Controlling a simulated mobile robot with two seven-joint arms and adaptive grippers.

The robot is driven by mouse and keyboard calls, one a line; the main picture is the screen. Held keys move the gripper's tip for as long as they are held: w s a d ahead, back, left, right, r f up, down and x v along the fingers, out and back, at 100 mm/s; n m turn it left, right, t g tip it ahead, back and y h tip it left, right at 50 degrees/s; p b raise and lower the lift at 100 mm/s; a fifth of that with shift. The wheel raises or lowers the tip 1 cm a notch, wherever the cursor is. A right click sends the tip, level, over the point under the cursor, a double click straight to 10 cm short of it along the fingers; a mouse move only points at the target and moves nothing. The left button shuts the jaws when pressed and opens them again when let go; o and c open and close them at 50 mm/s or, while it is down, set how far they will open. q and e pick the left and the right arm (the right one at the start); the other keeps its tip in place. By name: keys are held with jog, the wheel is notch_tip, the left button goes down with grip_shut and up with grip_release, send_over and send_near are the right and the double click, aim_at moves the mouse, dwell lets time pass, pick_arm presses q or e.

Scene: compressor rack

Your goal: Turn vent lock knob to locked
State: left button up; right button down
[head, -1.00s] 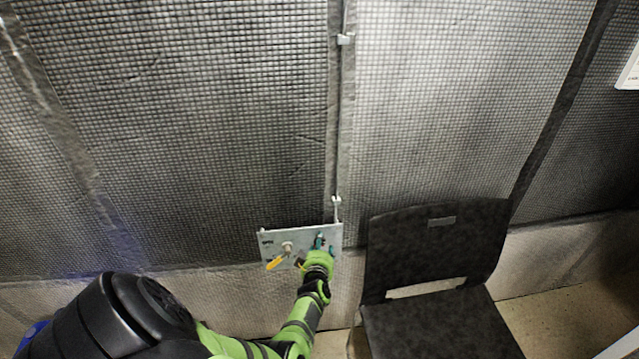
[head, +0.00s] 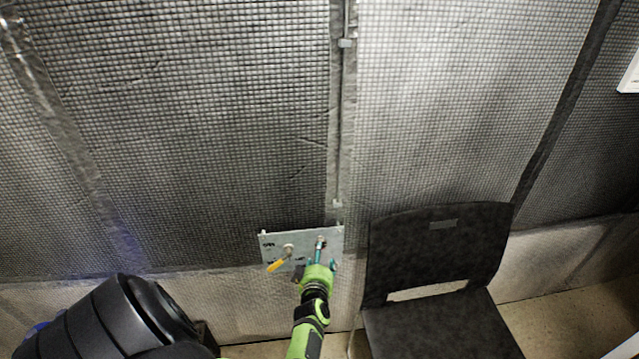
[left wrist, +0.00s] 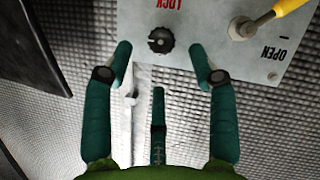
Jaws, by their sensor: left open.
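The vent lock knob (left wrist: 161,39) is a small black round knob on a light grey panel (left wrist: 215,22), beside red "LOCK" lettering that appears upside down in the left wrist view. The panel also shows in the head view (head: 275,240), fixed low on the wall. My left gripper (left wrist: 163,58) has teal fingers. It is open and empty, with two fingertips spread to either side of the knob and a third finger below it. The fingers seem apart from the knob. In the head view the left gripper (head: 321,258) is just below and in front of the panel. My right gripper is out of view.
A lever with a yellow handle (head: 277,265) sits left of the knob on the same panel, near "OPEN" lettering. A black chair (head: 436,245) stands close on the right. A thin vertical pipe (head: 338,130) runs up the quilted wall above the panel.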

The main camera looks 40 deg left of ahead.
pick_arm(q)
jog(key=shift+f+v, duration=0.25)
jog(key=shift+v, duration=0.95)
jog(key=shift+d, duration=0.25)
jog(key=shift+w, duration=0.1)
jog(key=x, duration=0.8)
jog(key=shift+a+r, duration=0.2)
jog(key=shift+a, duration=0.1)
